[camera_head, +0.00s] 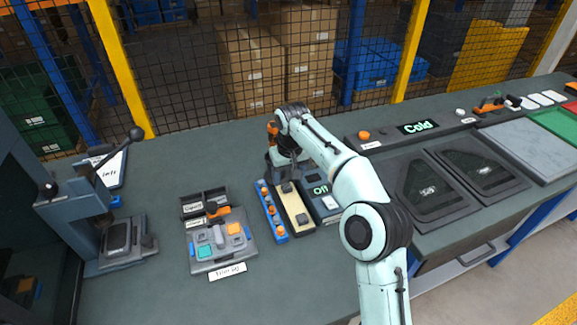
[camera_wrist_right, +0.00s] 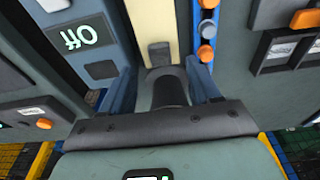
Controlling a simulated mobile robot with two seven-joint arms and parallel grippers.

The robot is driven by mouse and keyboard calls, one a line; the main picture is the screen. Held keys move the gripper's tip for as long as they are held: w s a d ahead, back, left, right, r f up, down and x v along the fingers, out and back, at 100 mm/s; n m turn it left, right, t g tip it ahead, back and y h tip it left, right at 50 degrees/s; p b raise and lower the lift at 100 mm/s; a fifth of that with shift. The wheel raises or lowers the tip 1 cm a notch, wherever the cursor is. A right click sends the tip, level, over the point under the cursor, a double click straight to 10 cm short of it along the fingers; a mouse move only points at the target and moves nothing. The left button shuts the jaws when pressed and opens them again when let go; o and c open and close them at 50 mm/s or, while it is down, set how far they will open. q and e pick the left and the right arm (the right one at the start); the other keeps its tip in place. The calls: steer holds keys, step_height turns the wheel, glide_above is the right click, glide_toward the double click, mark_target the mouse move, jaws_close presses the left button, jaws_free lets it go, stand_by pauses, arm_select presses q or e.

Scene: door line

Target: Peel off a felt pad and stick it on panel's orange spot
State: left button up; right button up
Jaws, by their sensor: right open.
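A cream strip (camera_head: 297,211) lies on the bench with dark grey felt pads on it, one near its far end (camera_head: 287,187) and one near its near end (camera_head: 302,220). My right gripper (camera_head: 284,160) is over the strip's far end. In the right wrist view the open fingers (camera_wrist_right: 165,85) straddle a dark rounded piece that I cannot identify, and a grey pad (camera_wrist_right: 159,51) sits on the cream strip (camera_wrist_right: 152,20) just beyond. Two dark panels (camera_head: 428,191) lie at the right; I make out no orange spot on them. My left gripper is out of view.
A grey tray (camera_head: 209,266) with coloured pieces lies left. A lever press (camera_head: 116,235) stands at far left. The front bench is clear.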

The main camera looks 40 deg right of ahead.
mark_target(286, 186)
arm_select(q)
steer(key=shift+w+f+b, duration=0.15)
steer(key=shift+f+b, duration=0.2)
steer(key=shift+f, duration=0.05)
arm_select(e)
steer(key=shift+w+d+f, duration=0.1)
steer(key=shift+w+f, duration=0.05)
steer(key=shift+f, duration=0.85)
steer(key=shift+w+f, duration=0.15)
steer(key=shift+f, duration=0.85)
steer(key=shift+c, duration=0.3)
jaws_close()
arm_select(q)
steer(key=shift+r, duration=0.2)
arm_select(e)
steer(key=shift+r, duration=0.2)
arm_select(q)
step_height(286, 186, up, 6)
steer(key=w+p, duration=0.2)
steer(key=p, duration=0.4)
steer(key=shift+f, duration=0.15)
arm_select(e)
steer(key=shift+r, duration=2.95)
